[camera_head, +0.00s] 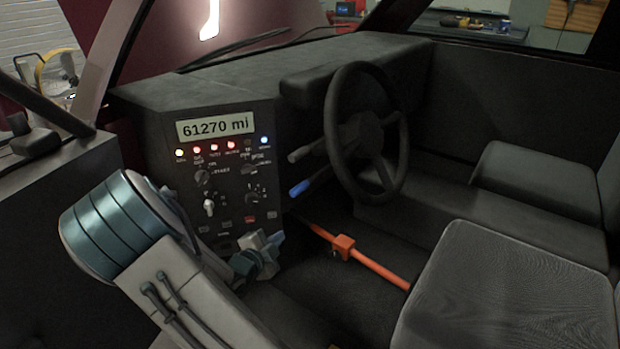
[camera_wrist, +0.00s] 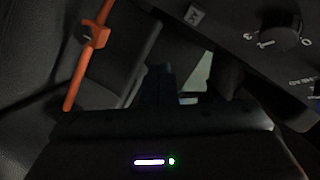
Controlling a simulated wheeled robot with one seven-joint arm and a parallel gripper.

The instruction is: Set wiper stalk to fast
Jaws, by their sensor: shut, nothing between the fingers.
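Two stalks stick out to the left of the steering wheel (camera_head: 367,130) in the head view. The upper stalk has a grey end (camera_head: 301,154) and the lower stalk has a blue end (camera_head: 300,188). No label shows which one is the wiper stalk, and their settings cannot be read. My gripper (camera_head: 274,241) is shut and empty, low in front of the dash panel. It is below and left of the blue-ended stalk, apart from it. In the wrist view my gripper (camera_wrist: 175,82) is dark at the middle, and no stalk can be clearly made out there.
The dash panel (camera_head: 232,160) has a display reading 61270 mi, lamps, knobs and switches. A numbered knob (camera_wrist: 280,37) shows at the wrist view's upper right. An orange bar (camera_head: 375,264) crosses the footwell below the wheel. A grey seat (camera_head: 505,290) stands at the right.

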